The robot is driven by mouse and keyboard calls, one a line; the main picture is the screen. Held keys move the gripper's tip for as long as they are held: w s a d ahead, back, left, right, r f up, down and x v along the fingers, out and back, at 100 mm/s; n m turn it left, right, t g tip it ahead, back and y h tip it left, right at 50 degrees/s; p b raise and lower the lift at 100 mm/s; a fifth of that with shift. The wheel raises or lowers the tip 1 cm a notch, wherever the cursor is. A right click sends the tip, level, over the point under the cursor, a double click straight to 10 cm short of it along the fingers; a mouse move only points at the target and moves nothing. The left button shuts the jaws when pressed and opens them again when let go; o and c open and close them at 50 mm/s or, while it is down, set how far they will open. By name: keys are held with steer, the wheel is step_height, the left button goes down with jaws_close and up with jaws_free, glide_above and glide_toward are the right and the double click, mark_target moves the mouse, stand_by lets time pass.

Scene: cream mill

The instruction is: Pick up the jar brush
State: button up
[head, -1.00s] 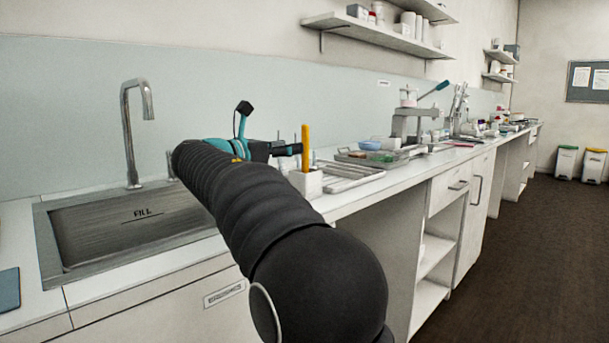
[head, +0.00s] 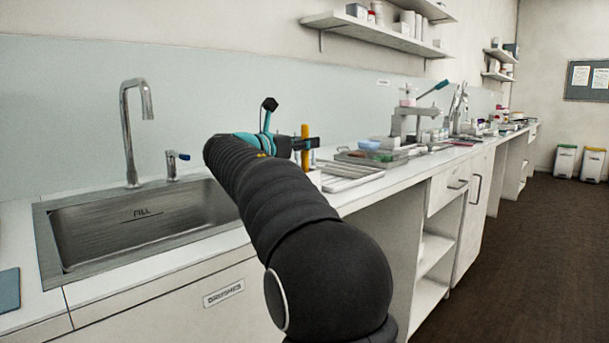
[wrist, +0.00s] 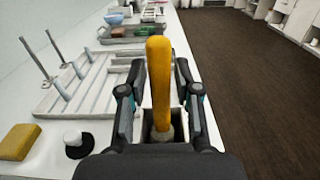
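The jar brush shows as an upright yellow-orange handle (wrist: 159,75) in the wrist view, standing in a pale square holder (wrist: 147,122). Its lower end is down in the holder, so the bristles are hidden. My gripper (wrist: 159,85) is open, with one dark finger on each side of the handle and a visible gap on both sides. In the head view the handle (head: 305,150) stands beside my gripper (head: 303,146), past the sink. My arm covers most of the holder there.
A pale rack with upright pegs (wrist: 85,85) stands left of the brush. A yellow sponge (wrist: 18,141) and a small black-and-white object (wrist: 74,140) lie nearer. A tray (wrist: 130,34) and blue bowl (wrist: 113,18) are farther along. The sink (head: 140,225) is at left.

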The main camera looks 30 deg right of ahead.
jaws_close()
steer(key=shift+r, duration=0.1)
